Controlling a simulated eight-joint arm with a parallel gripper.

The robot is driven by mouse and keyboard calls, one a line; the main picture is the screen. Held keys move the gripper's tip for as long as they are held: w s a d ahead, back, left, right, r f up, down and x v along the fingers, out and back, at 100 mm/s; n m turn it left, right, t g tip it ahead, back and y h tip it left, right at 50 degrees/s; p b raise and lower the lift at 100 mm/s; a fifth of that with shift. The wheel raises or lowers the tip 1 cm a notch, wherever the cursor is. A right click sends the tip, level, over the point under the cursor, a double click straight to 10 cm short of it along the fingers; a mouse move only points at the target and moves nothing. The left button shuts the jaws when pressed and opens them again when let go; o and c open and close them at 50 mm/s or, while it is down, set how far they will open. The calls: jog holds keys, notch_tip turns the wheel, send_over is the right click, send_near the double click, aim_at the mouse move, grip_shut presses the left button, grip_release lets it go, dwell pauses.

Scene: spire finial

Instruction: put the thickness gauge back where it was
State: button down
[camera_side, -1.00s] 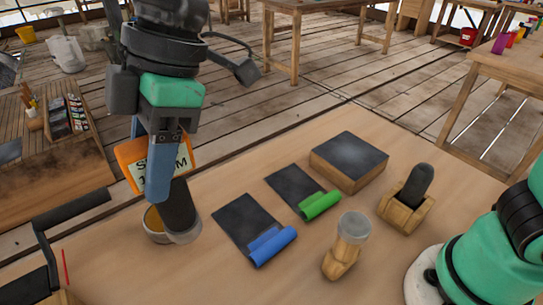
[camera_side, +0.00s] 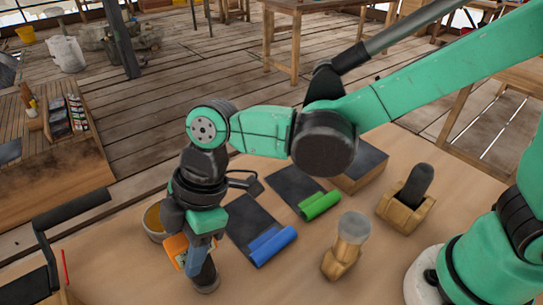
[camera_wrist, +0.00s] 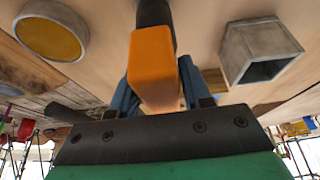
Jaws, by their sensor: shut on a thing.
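The thickness gauge (camera_side: 176,248) has an orange body and a dark cylindrical lower part with a pale end. My gripper (camera_side: 195,262) is shut on the orange body and holds it with the dark part pointing down. In the side view I cannot tell whether its end touches the tabletop. In the wrist view the orange body (camera_wrist: 153,65) sits between my blue fingers, and the dark part reaches away behind it. Its labelled face is mostly hidden now.
A round tin with yellow contents (camera_side: 153,222) stands just behind my gripper. To the right are a blue roll (camera_side: 272,246) on a dark sheet, a green roll (camera_side: 320,206), a wooden piece with a grey top (camera_side: 347,250) and a wooden cradle (camera_side: 406,207) holding a dark cylinder.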

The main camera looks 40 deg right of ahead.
jog(key=shift+f, duration=0.15)
jog(key=shift+c, duration=2)
grip_release()
jog(key=v, duration=1.2)
jog(key=d+f+m+t+h, duration=0.2)
jog(key=d+m+t, duration=0.1)
jog(key=d+m, duration=0.6)
jog(key=d+f+m+t+h, duration=0.2)
jog(key=d+f+m+t, duration=0.1)
jog(key=d+m, duration=0.6)
jog(key=d+t, duration=0.1)
jog(key=d, duration=0.3)
jog(key=shift+d+f, duration=0.25)
jog(key=shift+d, duration=0.1)
